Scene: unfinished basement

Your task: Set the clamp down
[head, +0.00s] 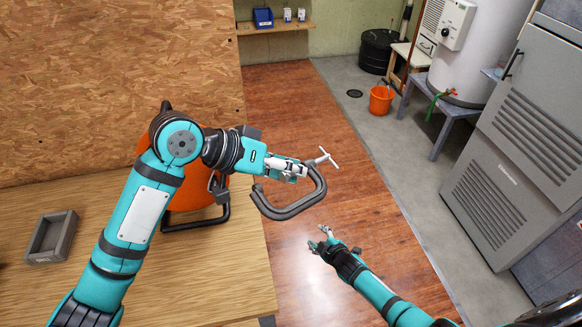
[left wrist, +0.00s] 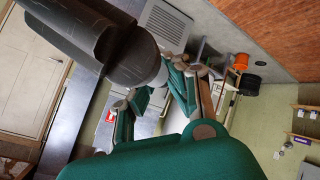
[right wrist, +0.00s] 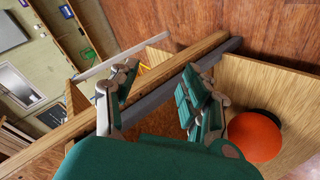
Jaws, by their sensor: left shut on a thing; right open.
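The clamp (head: 296,209) is a dark grey C-shaped frame with a light T-handle screw. My left gripper (head: 296,170) is shut on it and holds it up, beyond the right edge of the wooden workbench (head: 235,268) in the head view. In the left wrist view, a dark part of the clamp (left wrist: 75,35) fills the upper left, in front of the left gripper's fingers (left wrist: 155,100). My right gripper (head: 325,238) is open and empty, lower and to the right of the clamp. Its spread fingers (right wrist: 155,95) show in the right wrist view.
A grey tray (head: 73,236) sits at the bench's left. An orange round object (head: 192,190) with a black frame stands on the bench, partly behind my left arm. Bare wood lies in front of it. A grey cabinet (head: 510,160) and orange bucket (head: 381,99) stand beyond.

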